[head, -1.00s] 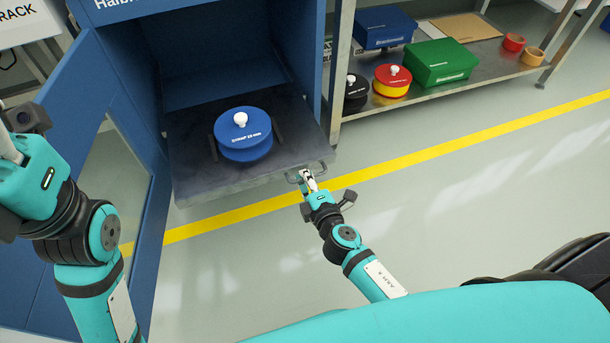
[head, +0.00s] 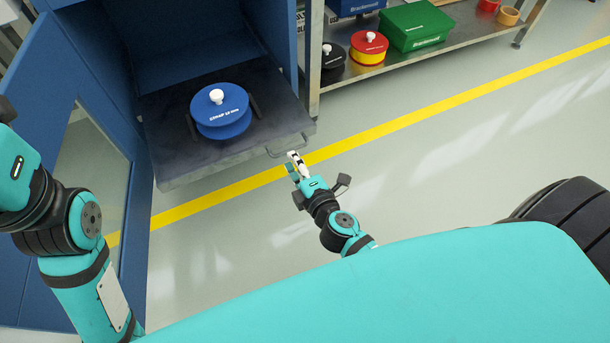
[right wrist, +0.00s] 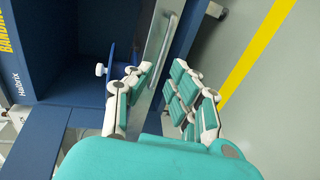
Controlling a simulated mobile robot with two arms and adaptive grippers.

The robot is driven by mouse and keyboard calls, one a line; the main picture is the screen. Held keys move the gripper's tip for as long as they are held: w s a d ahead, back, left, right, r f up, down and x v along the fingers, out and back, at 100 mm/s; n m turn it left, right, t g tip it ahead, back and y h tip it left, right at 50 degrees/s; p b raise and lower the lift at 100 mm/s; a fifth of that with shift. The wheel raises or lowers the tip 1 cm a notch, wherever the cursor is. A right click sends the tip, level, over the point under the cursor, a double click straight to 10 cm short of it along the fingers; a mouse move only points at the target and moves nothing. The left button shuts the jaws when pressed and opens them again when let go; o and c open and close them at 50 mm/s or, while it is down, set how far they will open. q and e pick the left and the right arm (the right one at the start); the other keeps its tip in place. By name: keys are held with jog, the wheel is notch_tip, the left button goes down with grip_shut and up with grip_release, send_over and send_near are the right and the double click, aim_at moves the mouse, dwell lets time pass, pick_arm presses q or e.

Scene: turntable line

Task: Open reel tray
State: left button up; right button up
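The reel tray (head: 180,160) is a dark flat shelf standing out of the blue cabinet, with a bar handle (head: 290,147) on its front edge. The handle also shows in the right wrist view (right wrist: 169,48). A blue reel (head: 222,118) with a white knob sits on the tray between dark bars. My right gripper (head: 294,164) is just in front of the handle. In the right wrist view its fingers (right wrist: 163,98) are spread apart, with the tray's front edge between and beyond them; I see no grip on the handle. My left arm is at the left, its gripper outside the picture.
The blue cabinet's open door (head: 60,160) with a window stands at the left. A metal shelf (head: 440,45) at the back right holds a black reel (head: 333,62), a red and yellow reel (head: 368,50) and a green box (head: 415,27). The floor in front is clear, with a yellow line (head: 400,125).

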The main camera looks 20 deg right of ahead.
jog(key=v, duration=0.7)
jog(key=shift+s+r, duration=0.1)
